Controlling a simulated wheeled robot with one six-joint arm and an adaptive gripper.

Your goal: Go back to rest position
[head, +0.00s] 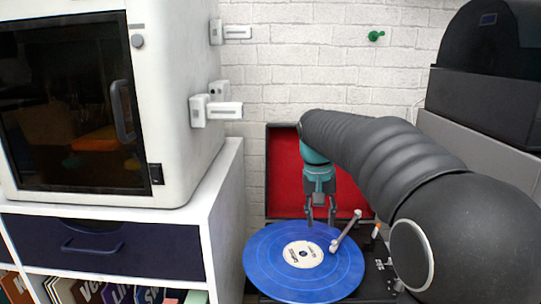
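My gripper (320,218) hangs pointing down over the back part of a blue record (335,274) on a turntable. Its two dark fingers are apart, with nothing seen between them. I cannot tell whether the fingertips touch the record. My arm comes in from the right and hides part of the turntable's right side. The tonearm (345,232) slants just right of the fingers, with its lower end over or on the record.
The turntable's red-lined lid (284,170) stands open behind the gripper, against a white brick wall. A white cabinet machine (172,100) with a dark door stands on a shelf unit (225,205) at left. Black boxes (485,108) stand at right.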

